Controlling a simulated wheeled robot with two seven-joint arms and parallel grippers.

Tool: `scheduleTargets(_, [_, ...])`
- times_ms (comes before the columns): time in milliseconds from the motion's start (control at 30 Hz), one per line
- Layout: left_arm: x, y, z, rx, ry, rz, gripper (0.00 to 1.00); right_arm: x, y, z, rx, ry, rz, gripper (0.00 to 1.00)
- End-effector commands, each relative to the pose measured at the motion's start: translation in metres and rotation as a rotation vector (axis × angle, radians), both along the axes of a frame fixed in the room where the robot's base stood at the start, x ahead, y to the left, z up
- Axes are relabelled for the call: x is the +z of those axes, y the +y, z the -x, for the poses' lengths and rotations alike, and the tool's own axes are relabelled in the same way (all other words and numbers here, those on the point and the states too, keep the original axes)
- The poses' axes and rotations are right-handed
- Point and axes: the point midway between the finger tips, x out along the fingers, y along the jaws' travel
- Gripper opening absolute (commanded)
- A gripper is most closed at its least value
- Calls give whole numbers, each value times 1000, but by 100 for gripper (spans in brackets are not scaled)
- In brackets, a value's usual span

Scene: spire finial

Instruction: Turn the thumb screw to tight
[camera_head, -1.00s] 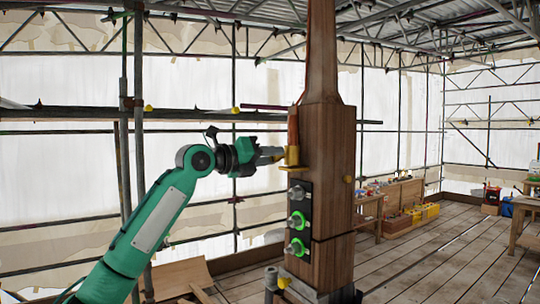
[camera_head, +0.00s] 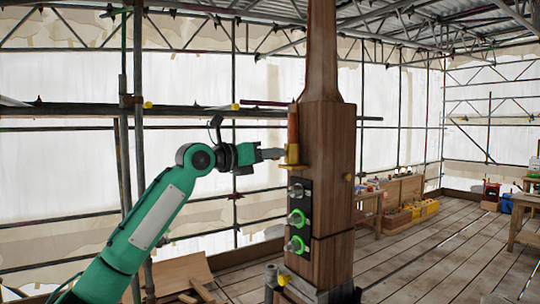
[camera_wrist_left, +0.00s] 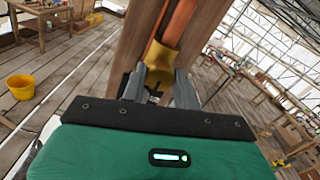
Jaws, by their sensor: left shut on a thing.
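A yellow bracket (camera_head: 291,156) sits on the left face of the wooden post (camera_head: 327,150), with an orange-brown rod (camera_head: 293,122) standing upright in it. My left gripper (camera_head: 279,153) reaches in from the left at the bracket's height. In the left wrist view, the two grey fingers (camera_wrist_left: 158,84) are close in front of the yellow bracket (camera_wrist_left: 164,58). A small dark part between them, seemingly the thumb screw (camera_wrist_left: 154,91), is mostly hidden by the fingers. The gripper is shut on it. My right gripper is not in view.
Below the bracket, a black panel (camera_head: 307,206) carries three grey knobs; the lower two have lit green rings. Scaffold poles (camera_head: 139,150) stand left of the post, behind my arm. Benches and yellow bins (camera_head: 429,208) stand at the right. The plank floor (camera_head: 420,255) there is largely clear.

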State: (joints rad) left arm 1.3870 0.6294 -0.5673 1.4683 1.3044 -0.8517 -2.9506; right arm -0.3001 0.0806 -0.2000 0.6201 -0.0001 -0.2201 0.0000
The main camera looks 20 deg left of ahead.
Motion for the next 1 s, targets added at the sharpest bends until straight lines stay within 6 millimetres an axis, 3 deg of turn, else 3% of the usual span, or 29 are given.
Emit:
scheduleTargets(200, [-5, -1, -1, -1, 8, -5, 7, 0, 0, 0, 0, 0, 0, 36])
scheduleTargets(233, [-5, -1, -1, -1, 8, -5, 36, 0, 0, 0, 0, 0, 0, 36])
scheduleTargets(300, [-4, -1, -1, -1, 8, -5, 49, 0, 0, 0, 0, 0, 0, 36])
scheduleTargets(333, [-4, -1, -1, -1, 7, -4, 52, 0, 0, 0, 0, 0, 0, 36])
scheduleTargets(733, [-3, 5, 5, 1, 2, 0, 52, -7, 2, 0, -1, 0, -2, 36])
scheduleTargets(1000, [-8, 34, 42, 3, 1, -2, 52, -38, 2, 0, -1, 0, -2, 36])
